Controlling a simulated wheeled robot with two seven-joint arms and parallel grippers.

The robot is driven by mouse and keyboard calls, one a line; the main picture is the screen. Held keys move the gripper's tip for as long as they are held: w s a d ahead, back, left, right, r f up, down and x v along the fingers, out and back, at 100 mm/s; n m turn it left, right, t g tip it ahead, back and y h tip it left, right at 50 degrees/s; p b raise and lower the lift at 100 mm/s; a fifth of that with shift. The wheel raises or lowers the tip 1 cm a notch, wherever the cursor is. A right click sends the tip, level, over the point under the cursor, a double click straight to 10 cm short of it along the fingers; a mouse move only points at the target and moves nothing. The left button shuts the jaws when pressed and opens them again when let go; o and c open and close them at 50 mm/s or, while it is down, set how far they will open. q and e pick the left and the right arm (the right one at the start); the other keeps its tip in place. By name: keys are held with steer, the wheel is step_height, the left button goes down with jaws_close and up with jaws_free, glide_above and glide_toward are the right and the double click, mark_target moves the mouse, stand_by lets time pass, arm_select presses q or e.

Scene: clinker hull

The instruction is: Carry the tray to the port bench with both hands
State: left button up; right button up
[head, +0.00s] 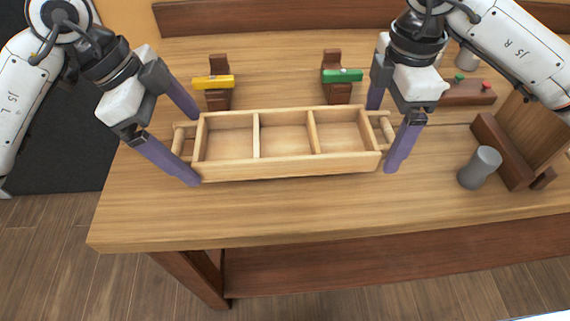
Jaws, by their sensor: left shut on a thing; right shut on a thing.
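The tray (290,169) is a light wooden box with three empty compartments in a row and a bar handle at each end. It looks level over the wooden bench (300,215); I cannot tell whether it touches the top or hangs just above it. My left gripper (191,148) is shut on the tray's left handle (178,140), one purple finger on the far side and one on the near side. My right gripper (384,138) is shut on the right handle (387,127) in the same way. Nothing shows which bench is the port bench.
Behind the tray stand two dark wooden blocks, one with a yellow bar (213,82), one with a green bar (342,76). At right are a grey cylinder (479,167), a brown wooden piece (502,150) and a block with coloured pegs (468,92). The bench front is clear.

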arm_select(q)
steer(key=shift+f+b, duration=2.05)
steer(key=shift+f, duration=0.25)
arm_select(e)
steer(key=shift+d+f, duration=0.1)
steer(key=shift+f, duration=2.15)
arm_select(q)
steer(key=o, duration=1)
steer(key=shift+r, duration=0.15)
arm_select(e)
steer(key=o, duration=1.2)
steer(key=shift+r, duration=0.15)
steer(key=shift+c, duration=0.2)
arm_select(q)
steer(key=shift+o, duration=0.2)
arm_select(e)
steer(key=shift+r, duration=0.15)
arm_select(q)
steer(key=v, duration=1.2)
arm_select(e)
step_height(320, 180, up, 12)
